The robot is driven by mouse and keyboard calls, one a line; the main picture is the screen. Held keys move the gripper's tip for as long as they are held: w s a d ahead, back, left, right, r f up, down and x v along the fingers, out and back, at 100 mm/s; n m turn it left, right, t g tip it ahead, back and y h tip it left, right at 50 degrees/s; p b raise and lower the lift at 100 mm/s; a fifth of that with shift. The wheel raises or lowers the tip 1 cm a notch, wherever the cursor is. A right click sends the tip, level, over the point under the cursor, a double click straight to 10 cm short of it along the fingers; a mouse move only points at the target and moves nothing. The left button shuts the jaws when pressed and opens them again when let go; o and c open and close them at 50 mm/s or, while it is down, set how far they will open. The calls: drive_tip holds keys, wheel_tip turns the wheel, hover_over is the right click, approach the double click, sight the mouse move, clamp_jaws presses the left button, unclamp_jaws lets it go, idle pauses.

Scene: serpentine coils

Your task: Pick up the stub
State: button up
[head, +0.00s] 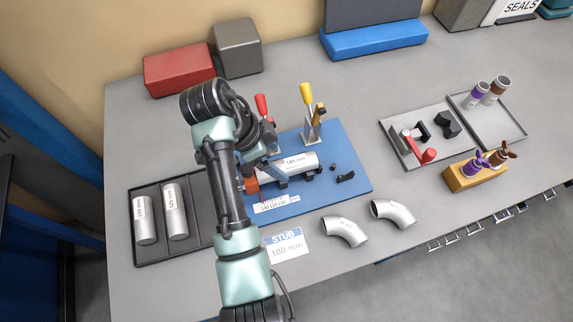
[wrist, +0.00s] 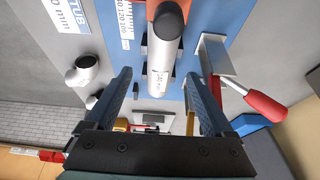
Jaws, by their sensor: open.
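A silver pipe (head: 306,162) labelled 140 mm lies in dark cradles on the blue fixture board (head: 350,185); its left part is partly hidden by my arm. In the wrist view the pipe (wrist: 161,58) runs lengthwise between the fingers of my gripper (wrist: 158,70). My gripper is open, with a gap on each side of the pipe. Whether the fingertips reach down beside it cannot be told. Two other pipes, a shorter one (head: 145,222) and a longer one (head: 176,212), lie in the dark tray (head: 160,258) at left. A card (head: 286,246) reads STUB 100 mm.
A red-handled clamp (wrist: 250,100) stands close to the right finger. A yellow-handled clamp (head: 309,110) stands behind the pipe. Two elbows (head: 345,231) (head: 392,213) lie in front of the board. A grey tray (head: 415,150) with tools is at right.

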sight(284, 164)
drive_tip(key=x, duration=0.4)
drive_tip(key=shift+w+d+p, duration=0.1)
drive_tip(key=shift+d+p, duration=0.1)
drive_tip(key=shift+p, duration=0.2)
clamp_jaws()
